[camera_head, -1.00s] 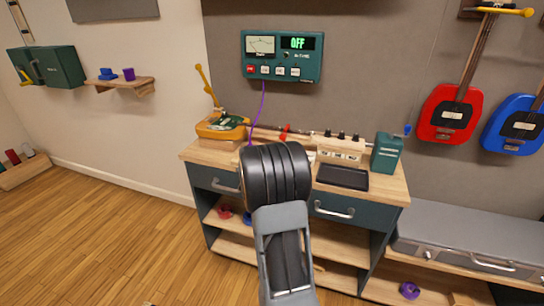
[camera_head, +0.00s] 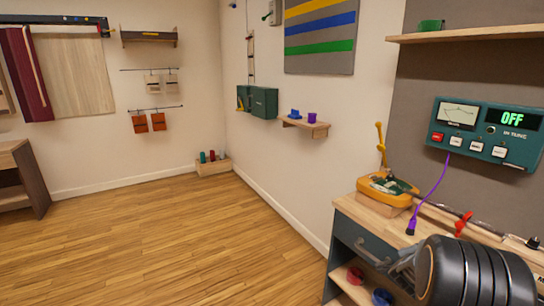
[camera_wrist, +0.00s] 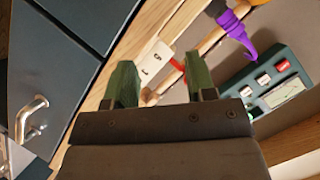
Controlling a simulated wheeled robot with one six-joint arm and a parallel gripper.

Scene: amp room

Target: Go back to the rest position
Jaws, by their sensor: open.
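My gripper (camera_wrist: 162,88) shows in the wrist view with its two green fingers apart and nothing between them. Beyond the fingers are the edge of the wooden bench top and a white numbered block (camera_wrist: 152,60). In the head view my dark, rounded arm fills the lower right corner, in front of the workbench (camera_head: 345,212). The gripper itself is not clear there.
A teal tuner box (camera_head: 487,132) reading OFF hangs on the wall, with a purple cable (camera_head: 432,190) below it. A yellow instrument (camera_head: 385,188) lies on the bench. A small shelf (camera_head: 305,126) is on the wall. The wooden floor (camera_head: 170,235) at left is clear.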

